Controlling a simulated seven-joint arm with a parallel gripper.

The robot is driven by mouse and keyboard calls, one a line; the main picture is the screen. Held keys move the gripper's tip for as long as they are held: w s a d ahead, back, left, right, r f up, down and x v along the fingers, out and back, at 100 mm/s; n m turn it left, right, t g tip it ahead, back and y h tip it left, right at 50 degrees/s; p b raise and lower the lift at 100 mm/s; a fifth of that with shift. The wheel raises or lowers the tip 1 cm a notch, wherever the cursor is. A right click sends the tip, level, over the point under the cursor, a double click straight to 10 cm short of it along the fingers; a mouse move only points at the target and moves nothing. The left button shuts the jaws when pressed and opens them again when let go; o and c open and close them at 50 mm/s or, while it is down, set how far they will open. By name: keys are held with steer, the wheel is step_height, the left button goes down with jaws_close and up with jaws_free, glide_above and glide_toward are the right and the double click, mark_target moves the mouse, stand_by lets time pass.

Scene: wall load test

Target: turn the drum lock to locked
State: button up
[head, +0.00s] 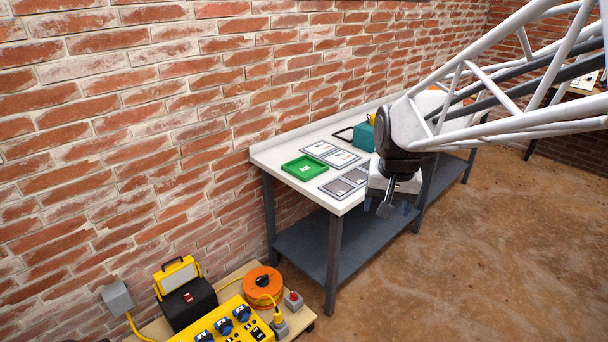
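An orange cable drum (262,283) lies on a low wooden platform on the floor at the bottom of the view. It has a dark centre, and a yellow cable runs from it. I cannot make out a separate lock part or its setting at this size. My gripper (389,207) hangs in the air in front of the table's front edge, above and to the right of the drum, well apart from it. Its two fingers point down and look spread. A dark grey flat piece shows between them, and I cannot tell what it is.
The white table (264,155) holds a green tray (305,168), flat panels and a teal box (364,136). A brick wall stands behind. The brown floor at right is clear.

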steer(key=w+a+f+m, duration=0.1)
steer(key=w+a+f, duration=0.2)
steer(key=w+f, duration=0.55)
steer(key=w+a+f+m+g, duration=0.1)
steer(key=w+a+f, duration=0.3)
steer(key=w, duration=0.8)
steer(key=w+a+f+m, duration=0.1)
steer(key=w+a+f, duration=0.1)
steer(key=w+f, duration=0.7)
steer(key=m+g, duration=0.1)
steer(key=m, duration=0.3)
glide_above(293, 294)
step_height(293, 294, down, 60)
steer(key=shift+f, duration=0.2)
steer(key=shift+s+f, duration=0.15)
steer(key=shift+f, duration=0.4)
steer(key=shift+f, duration=0.1)
steer(key=shift+f, duration=3.75)
